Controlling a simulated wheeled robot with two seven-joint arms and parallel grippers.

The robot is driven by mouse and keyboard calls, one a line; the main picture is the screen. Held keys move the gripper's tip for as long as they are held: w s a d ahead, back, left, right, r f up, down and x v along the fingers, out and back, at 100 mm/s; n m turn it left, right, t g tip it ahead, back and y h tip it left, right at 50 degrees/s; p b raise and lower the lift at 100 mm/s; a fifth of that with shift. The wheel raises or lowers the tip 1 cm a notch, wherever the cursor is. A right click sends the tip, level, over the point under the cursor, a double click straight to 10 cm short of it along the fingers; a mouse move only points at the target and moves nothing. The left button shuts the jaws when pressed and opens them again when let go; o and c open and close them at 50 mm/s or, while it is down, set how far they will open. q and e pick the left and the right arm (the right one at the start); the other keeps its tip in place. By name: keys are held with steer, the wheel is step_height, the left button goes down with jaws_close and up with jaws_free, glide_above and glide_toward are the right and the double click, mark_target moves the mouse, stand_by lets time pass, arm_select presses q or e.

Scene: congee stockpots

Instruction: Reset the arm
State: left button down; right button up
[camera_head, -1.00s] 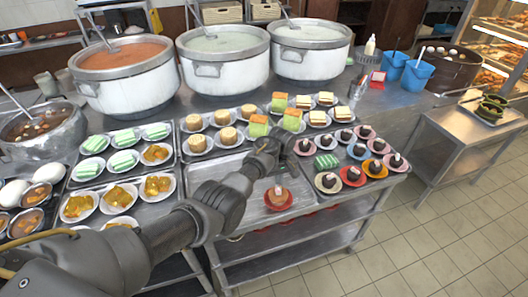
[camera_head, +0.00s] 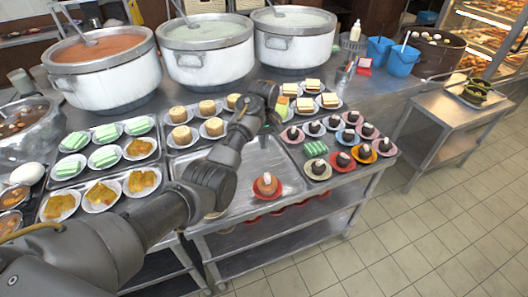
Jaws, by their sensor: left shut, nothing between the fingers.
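My left arm comes in from the lower left and reaches over the dessert trays. Its gripper (camera_head: 271,108) is shut and empty. A small brown cake on a red saucer (camera_head: 267,186) stands on the mostly bare metal tray (camera_head: 236,184), apart from the gripper. My right gripper is not in view.
Three large stockpots, one with orange congee (camera_head: 104,68) and two with pale congee (camera_head: 208,50) (camera_head: 293,40), stand at the back. Plated desserts fill the trays on both sides. Blue buckets (camera_head: 403,60) stand at the back right. The floor (camera_head: 420,220) at right is clear.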

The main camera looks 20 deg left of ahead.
arm_select(q)
steer(key=shift+r, duration=0.35)
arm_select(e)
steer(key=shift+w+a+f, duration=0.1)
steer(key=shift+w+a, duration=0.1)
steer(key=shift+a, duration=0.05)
